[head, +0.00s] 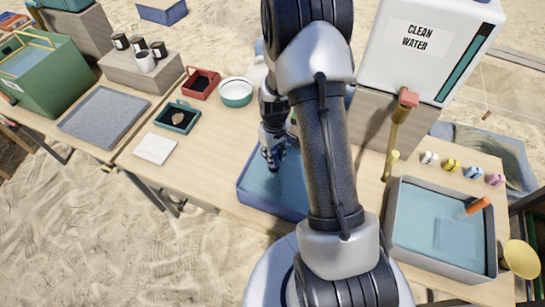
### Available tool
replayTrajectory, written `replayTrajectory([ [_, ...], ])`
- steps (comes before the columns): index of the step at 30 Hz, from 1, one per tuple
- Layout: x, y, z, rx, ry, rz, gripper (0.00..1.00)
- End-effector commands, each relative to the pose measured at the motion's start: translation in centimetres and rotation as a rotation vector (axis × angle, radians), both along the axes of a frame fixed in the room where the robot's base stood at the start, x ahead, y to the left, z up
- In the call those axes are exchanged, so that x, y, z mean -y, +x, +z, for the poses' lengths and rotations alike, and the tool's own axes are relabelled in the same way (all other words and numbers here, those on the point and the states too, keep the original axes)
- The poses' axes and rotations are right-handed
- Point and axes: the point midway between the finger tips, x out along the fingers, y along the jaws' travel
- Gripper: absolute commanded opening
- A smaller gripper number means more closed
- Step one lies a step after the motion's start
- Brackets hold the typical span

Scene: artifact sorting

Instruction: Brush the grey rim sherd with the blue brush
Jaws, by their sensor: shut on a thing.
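I cannot make out the blue brush or the grey rim sherd for certain. My arm hides the right part of the blue tray and much of the table behind it. A small tan piece (179,118) lies in a teal tray (165,124) to the left of my gripper.
A white pad (155,148), red tray (199,84) and round white-and-teal bowl (236,92) stand left. A grey tray (104,117) is farther left. The clean water tank (425,45) stands back right. A water basin (399,245) with an orange-handled tool (478,205) is front right.

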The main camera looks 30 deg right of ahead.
Motion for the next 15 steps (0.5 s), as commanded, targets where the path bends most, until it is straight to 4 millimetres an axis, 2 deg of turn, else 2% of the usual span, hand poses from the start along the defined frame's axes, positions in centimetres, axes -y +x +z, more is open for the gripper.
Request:
replayTrajectory([
  [15, -2.0, -1.6, 0.0, -0.002, 0.001, 0.001, 0.01],
])
